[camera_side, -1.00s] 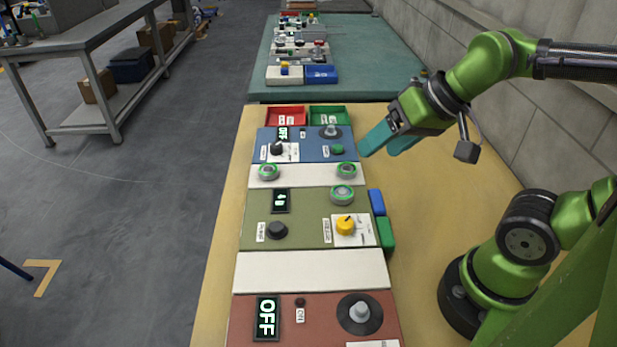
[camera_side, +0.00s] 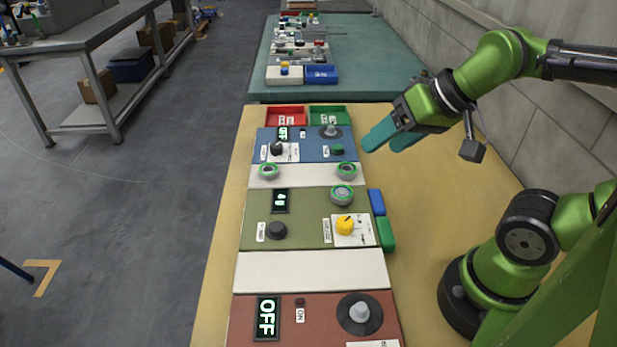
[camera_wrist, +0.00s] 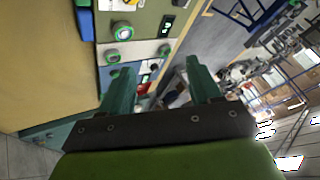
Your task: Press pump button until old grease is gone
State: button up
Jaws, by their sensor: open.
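My gripper (camera_side: 381,144) is open and empty, raised to the right of the blue panel (camera_side: 308,151). Its two teal fingers stand apart in the wrist view (camera_wrist: 158,72). The blue panel has a black knob (camera_side: 276,149), a small green button (camera_side: 337,150) and a display. The green panel (camera_side: 305,207) carries a black round control (camera_side: 277,230), a yellow knob (camera_side: 345,226) and a lit display (camera_side: 280,200) with unclear digits. The labels are too small to read, so I cannot tell which control is the pump button. No grease is recognisable.
Green-ringed round pieces (camera_side: 268,171) sit on the white strip and green panel. A red panel (camera_side: 320,325) with an OFF display is nearest. Red (camera_side: 271,115) and green (camera_side: 343,114) trays lie beyond the blue panel. The yellow tabletop (camera_side: 440,180) right of the panels is mostly clear.

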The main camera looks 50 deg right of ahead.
jog(key=shift+c, duration=0.2)
jog(key=shift+c, duration=1.1)
jog(key=shift+a+f, duration=0.2)
jog(key=shift+f, duration=0.2)
jog(key=shift+c, duration=1.3)
jog(key=w+a+n+g, duration=0.1)
jog(key=w+a+f+n+g, duration=0.1)
jog(key=w, duration=0.1)
jog(key=shift+w+a, duration=0.15)
grip_shut()
jog(key=w+a+f+n+g+h, duration=0.1)
jog(key=w+a+n, duration=0.3)
jog(key=n, duration=1)
jog(key=w+a+f+n+g+h, duration=0.1)
jog(key=w+a+n+g, duration=0.3)
jog(key=w+n, duration=0.4)
jog(key=shift+a+f+n, duration=0.6)
jog(key=shift+a+n, duration=0.1)
jog(key=shift+n, duration=2.8)
